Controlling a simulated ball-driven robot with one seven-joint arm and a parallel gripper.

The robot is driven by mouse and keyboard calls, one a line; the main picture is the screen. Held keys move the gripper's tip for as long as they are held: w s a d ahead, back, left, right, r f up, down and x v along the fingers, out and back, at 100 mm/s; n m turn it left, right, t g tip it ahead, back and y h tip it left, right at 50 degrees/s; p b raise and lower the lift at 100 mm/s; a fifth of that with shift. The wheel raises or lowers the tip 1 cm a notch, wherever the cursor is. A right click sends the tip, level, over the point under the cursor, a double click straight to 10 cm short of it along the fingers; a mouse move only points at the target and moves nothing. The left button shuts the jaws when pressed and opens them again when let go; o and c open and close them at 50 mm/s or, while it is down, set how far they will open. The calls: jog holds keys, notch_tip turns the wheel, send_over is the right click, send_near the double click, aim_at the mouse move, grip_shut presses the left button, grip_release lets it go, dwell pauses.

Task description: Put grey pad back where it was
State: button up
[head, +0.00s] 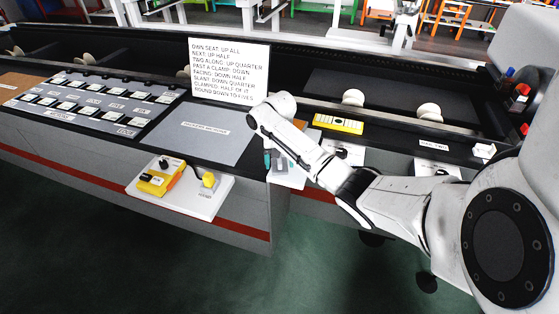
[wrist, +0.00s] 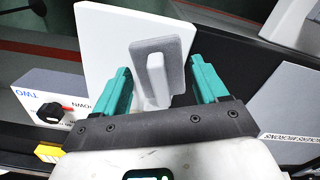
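The grey pad (wrist: 173,50) is a flat rounded plate with a pale upright grip bar (wrist: 156,75) on its face. In the wrist view it lies over a white board (wrist: 105,35). My gripper (wrist: 160,66) has its two teal fingers spread, one on each side of the pad. Gaps show between the fingers and the grip bar. I cannot tell whether the pad rests on the board. In the head view my gripper (head: 268,160) is low at the counter's front edge, over the white board (head: 289,181), and my arm hides most of the pad.
A grey panel (head: 200,135) lies on the counter, with a printed white sign (head: 229,68) behind it. A white shelf (head: 205,205) with a yellow device (head: 158,178) juts out in front. Left is a labelled grid of slots (head: 90,97); a yellow strip (head: 338,124) lies right.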

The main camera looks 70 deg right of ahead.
jog(key=shift+o, duration=0.8)
notch_tip(320, 180, up, 12)
jog(key=p, duration=0.1)
jog(key=shift+r, duration=0.15)
